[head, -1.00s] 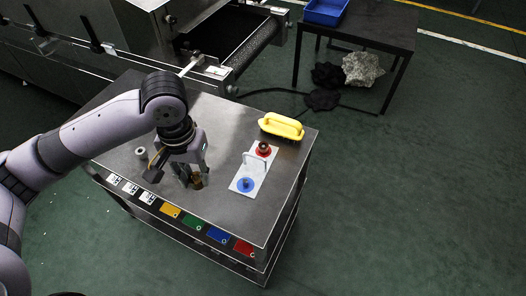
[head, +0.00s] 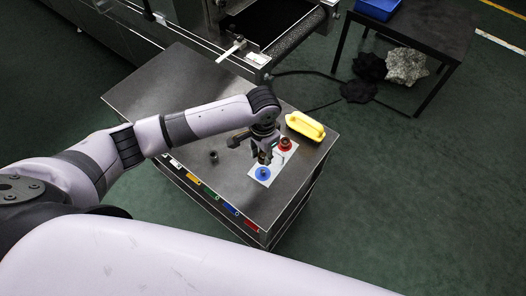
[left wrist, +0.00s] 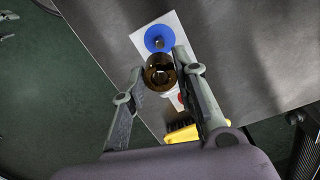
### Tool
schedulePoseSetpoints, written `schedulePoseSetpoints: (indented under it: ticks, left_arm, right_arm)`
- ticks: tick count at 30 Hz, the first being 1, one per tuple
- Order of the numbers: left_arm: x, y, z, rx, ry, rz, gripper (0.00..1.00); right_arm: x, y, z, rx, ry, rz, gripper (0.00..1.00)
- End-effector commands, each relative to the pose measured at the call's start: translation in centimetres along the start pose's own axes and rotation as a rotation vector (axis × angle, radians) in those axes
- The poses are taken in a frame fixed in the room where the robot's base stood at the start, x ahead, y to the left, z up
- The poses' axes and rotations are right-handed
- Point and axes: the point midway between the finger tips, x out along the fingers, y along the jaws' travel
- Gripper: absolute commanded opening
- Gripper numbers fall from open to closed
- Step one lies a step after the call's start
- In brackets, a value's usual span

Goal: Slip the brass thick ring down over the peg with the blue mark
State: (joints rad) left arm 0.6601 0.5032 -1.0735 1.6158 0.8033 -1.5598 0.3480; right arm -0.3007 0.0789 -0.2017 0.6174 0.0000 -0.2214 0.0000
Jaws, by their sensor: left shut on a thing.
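The brass thick ring (left wrist: 160,72) is held between the fingertips of my left gripper (left wrist: 158,76). In the head view the left gripper (head: 265,156) is over the white plate (head: 287,165), pointing down, and the ring is mostly hidden there. The blue mark (head: 263,174) is a round disc at the plate's near end. In the left wrist view a small dark peg (left wrist: 158,42) stands on the blue disc (left wrist: 148,39). The ring appears beside this peg, not around it; its height is hard to tell.
A red mark (head: 286,144) is at the plate's far end, next to a yellow handled object (head: 306,125). A small dark round piece (head: 213,155) stands on the steel tabletop (head: 160,90) left of the gripper. Coloured labels line the front edge.

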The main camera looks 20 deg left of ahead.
Motion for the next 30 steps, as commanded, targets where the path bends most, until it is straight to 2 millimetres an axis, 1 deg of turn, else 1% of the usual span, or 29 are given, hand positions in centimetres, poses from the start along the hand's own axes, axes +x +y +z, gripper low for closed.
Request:
schedulePoseSetpoints:
  ticks: [5,6,7,18,24,30]
  left_arm:
    - [-0.4,0.1,0.1,-0.001,-0.002,-0.001,0.0]
    - [0.5,0.1,0.1,-0.001,-0.002,-0.001,0.0]
    - [0.9,0.1,0.1,-0.001,-0.002,-0.001,0.0]
    - [4.5,0.0,0.1,-0.002,-0.001,-0.001,0.0]
    - [5.5,0.0,0.0,-0.002,0.0,-0.001,0.0]
    - [5.8,0.0,0.0,-0.002,0.0,-0.001,0.0]
  right_arm:
    - [-1.4,0.6,-0.4,0.002,0.006,0.007,0.51]
    - [-0.7,0.6,-0.4,0.002,0.006,0.008,0.51]
    - [-0.4,0.7,-0.4,0.002,0.007,0.008,0.51]
    - [1.3,0.5,-0.2,0.002,0.006,0.007,0.51]
    - [1.7,0.1,-0.2,0.001,0.006,0.002,0.51]
    - [1.8,-0.4,-0.2,0.001,0.006,-0.004,0.51]
